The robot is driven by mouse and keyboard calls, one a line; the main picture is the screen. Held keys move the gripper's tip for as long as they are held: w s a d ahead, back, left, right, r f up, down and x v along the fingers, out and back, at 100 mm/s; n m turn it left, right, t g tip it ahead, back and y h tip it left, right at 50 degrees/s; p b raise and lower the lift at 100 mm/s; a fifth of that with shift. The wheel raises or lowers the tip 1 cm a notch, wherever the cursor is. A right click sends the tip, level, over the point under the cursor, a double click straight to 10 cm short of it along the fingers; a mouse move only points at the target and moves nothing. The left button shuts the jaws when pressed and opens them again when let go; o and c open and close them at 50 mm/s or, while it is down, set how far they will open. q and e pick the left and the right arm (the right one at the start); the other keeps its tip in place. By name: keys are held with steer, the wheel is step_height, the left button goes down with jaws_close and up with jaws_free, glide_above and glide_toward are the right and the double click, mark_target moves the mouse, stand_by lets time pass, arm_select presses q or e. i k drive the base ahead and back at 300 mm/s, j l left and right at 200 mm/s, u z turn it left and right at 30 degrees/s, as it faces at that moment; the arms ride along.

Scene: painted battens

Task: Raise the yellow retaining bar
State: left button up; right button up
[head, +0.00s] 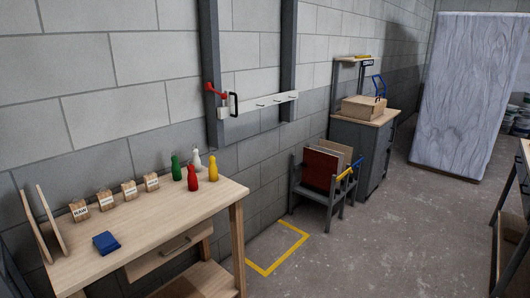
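The yellow retaining bar (345,173) is a short, thin bar at the right side of a grey metal rack (331,194) on the floor by the wall. A small blue part sits next to its far end. The rack holds a dark red panel (320,169) and a brown panel behind it, both standing upright and slightly tilted. The bar is small in the picture, so I cannot tell how it is fixed. Neither of my grippers shows in the head view.
A wooden table (130,222) with colored pins, small labeled blocks and a blue cloth-like item stands front left. A grey cabinet (360,150) stands behind the rack. A yellow floor outline (272,268) lies before the rack on open floor. A large grey panel (468,98) stands at right.

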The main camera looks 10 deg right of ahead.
mark_target(349, 170)
steer(key=i+l+z, duration=0.8)
steer(key=z, duration=0.15)
steer(key=i+z, duration=0.45)
steer(key=i, duration=0.65)
steer(key=i+l+u, duration=0.15)
steer(key=i, duration=0.3)
steer(key=i+l, duration=0.1)
steer(key=i, duration=0.4)
steer(key=i+l+u, duration=0.15)
steer(key=i, duration=0.3)
steer(key=i+l+u, duration=0.35)
steer(key=i+l, duration=0.15)
steer(key=i, duration=0.15)
steer(key=i+l+u, duration=0.3)
steer(key=i+l, duration=0.3)
